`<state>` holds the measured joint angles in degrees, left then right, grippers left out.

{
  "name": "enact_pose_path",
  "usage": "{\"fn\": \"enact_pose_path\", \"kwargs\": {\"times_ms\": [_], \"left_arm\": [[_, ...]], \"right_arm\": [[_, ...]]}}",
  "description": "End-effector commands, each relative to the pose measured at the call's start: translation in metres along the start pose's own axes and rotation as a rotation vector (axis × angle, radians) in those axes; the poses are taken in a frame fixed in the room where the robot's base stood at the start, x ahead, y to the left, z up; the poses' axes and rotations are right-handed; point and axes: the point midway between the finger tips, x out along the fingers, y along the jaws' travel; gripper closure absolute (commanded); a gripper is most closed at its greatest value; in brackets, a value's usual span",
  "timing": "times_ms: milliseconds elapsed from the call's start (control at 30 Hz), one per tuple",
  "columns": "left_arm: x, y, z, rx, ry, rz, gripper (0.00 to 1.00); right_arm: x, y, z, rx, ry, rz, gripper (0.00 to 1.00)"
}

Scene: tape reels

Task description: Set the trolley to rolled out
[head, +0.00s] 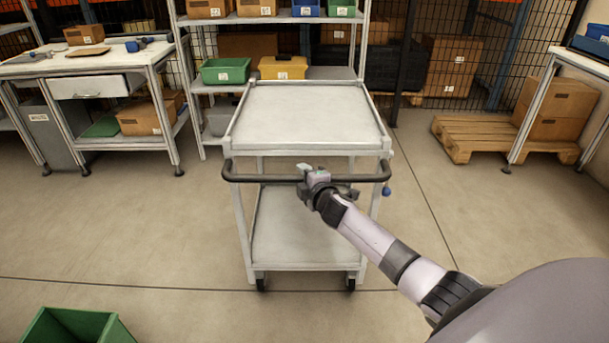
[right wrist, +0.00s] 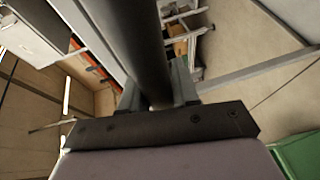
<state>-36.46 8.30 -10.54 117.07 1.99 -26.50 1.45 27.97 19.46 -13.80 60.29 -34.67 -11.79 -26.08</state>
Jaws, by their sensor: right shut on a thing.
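The trolley (head: 306,112) stands in front of me in the head view. It is light grey with an empty top tray, an empty lower shelf and black wheels. Its dark handle bar (head: 258,178) runs across the near side; the bar also fills the upper middle of the right wrist view (right wrist: 130,35). My right gripper (head: 313,178) is shut on the handle bar, near its middle. In the right wrist view the fingers (right wrist: 158,88) sit on either side of the bar. My left gripper is out of view.
A shelf rack with a green bin (head: 225,71) and a yellow bin (head: 282,68) stands just behind the trolley. A workbench (head: 85,64) is at the left, a wooden pallet (head: 495,137) at the right. A green crate (head: 75,326) lies at the near left. Floor nearer me is mostly clear.

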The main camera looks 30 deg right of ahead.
Motion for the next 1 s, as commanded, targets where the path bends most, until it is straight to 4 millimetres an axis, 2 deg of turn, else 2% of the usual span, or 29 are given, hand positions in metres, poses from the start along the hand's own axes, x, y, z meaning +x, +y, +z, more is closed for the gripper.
{"fn": "enact_pose_path", "kwargs": {"times_ms": [33, 167, 200, 233, 267, 667, 1000], "left_arm": [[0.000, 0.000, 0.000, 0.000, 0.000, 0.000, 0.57], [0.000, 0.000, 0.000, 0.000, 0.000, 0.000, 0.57], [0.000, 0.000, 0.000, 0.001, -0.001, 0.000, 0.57], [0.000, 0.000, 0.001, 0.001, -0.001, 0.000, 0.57], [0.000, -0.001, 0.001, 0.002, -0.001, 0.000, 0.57], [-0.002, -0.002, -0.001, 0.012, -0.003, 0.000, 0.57], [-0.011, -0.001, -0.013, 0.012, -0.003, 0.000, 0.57]], "right_arm": [[0.002, 0.005, 0.003, 0.000, -0.006, 0.008, 1.00], [0.002, 0.006, 0.004, 0.000, -0.007, 0.009, 1.00], [0.002, 0.007, 0.004, 0.000, -0.007, 0.010, 0.63], [0.002, 0.007, 0.004, 0.000, -0.007, 0.010, 0.54], [0.002, 0.007, 0.004, 0.000, -0.007, 0.010, 0.49], [-0.004, 0.004, 0.002, -0.001, -0.004, 0.005, 0.49], [-0.043, 0.005, 0.002, -0.001, -0.004, 0.005, 0.49]]}}
